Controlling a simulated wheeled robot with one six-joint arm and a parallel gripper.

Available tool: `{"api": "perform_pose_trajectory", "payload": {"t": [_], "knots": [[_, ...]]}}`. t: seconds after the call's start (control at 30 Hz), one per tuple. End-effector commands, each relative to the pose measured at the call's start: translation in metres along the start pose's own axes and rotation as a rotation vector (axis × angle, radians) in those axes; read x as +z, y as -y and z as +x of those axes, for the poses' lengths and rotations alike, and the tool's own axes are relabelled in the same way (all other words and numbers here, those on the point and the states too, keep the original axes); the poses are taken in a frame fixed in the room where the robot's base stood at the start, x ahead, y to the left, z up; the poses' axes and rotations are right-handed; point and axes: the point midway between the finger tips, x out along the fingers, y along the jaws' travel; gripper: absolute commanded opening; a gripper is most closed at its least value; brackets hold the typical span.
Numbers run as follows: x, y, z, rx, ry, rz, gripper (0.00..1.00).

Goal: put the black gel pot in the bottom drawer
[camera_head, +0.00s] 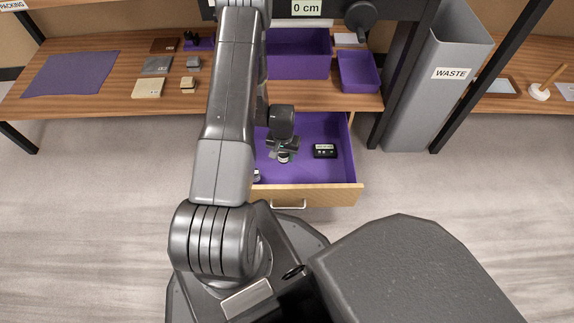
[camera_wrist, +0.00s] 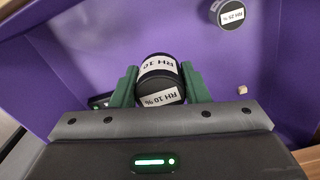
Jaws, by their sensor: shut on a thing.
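The black gel pot (camera_wrist: 160,80), with white labels reading "RH 10 %", is between the green fingers of my gripper (camera_wrist: 160,88) in the wrist view. My gripper is shut on it. In the head view my gripper (camera_head: 283,150) is over the open drawer (camera_head: 335,175), which has a purple lining and a wooden front. The held pot (camera_head: 284,157) shows small under the gripper there. I cannot tell whether it touches the drawer floor.
Another dark pot (camera_wrist: 232,14), labelled "RH 25 %", lies in the drawer. A black device (camera_head: 324,151) sits right of my gripper. A small beige cube (camera_wrist: 242,90) shows in the wrist view. Purple bins (camera_head: 357,72) stand on the bench above. A grey waste bin (camera_head: 430,100) stands right.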

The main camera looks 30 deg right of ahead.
Motion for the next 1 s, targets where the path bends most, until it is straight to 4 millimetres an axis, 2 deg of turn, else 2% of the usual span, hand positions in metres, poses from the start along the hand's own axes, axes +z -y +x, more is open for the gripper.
{"api": "perform_pose_trajectory", "payload": {"t": [0.03, 0.27, 0.53, 0.67, 0.9, 1.0], "knots": [[0.003, -0.007, 0.016, 0.000, 0.002, 0.015, 0.18], [0.007, -0.017, 0.038, 0.000, 0.001, 0.038, 0.18], [0.007, -0.017, 0.086, 0.000, 0.001, 0.037, 0.18], [0.006, -0.016, 0.096, 0.000, 0.001, 0.037, 0.18], [0.007, -0.016, 0.128, 0.000, 0.001, 0.037, 0.18], [0.006, -0.016, 0.128, -0.001, -0.001, 0.037, 0.18]]}}
